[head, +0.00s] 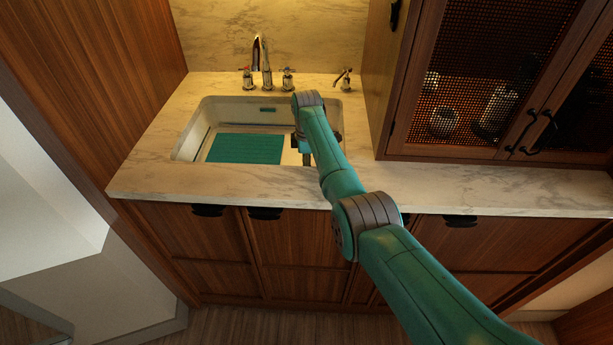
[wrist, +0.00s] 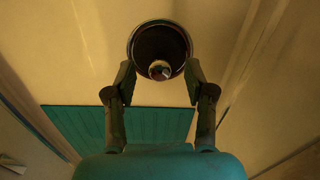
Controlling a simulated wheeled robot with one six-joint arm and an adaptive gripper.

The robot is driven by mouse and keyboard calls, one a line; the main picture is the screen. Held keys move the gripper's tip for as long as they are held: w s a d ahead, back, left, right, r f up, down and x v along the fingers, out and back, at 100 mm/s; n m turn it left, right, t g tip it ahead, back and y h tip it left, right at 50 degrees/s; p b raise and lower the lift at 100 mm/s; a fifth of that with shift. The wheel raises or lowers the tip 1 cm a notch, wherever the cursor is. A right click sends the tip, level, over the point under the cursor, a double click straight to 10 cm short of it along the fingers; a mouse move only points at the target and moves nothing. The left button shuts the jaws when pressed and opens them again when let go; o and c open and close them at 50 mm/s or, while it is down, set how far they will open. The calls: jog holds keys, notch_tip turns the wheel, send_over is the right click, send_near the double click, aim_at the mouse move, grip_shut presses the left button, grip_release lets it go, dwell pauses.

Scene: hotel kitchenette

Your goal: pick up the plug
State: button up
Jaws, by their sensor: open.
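The plug (wrist: 160,69) shows in the wrist view as a small round knob within a dark circle with a shiny rim, on the pale sink floor. I cannot tell how deep it sits in that circle. My gripper (wrist: 160,79) is open, its two fingertips on either side of the knob and apart from it, near the lower edge of the rim. In the head view my gripper (head: 306,157) reaches down into the right part of the sink (head: 188,142). The plug is hidden there.
A green ribbed mat (head: 245,149) lies in the sink left of my gripper; it also shows in the wrist view (wrist: 70,124). A faucet (head: 265,65) stands behind the sink. A cabinet (head: 395,80) stands right on the marble counter (head: 480,185).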

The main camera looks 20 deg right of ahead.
jog(key=shift+f, duration=1)
grip_shut()
jog(key=shift+r, duration=0.1)
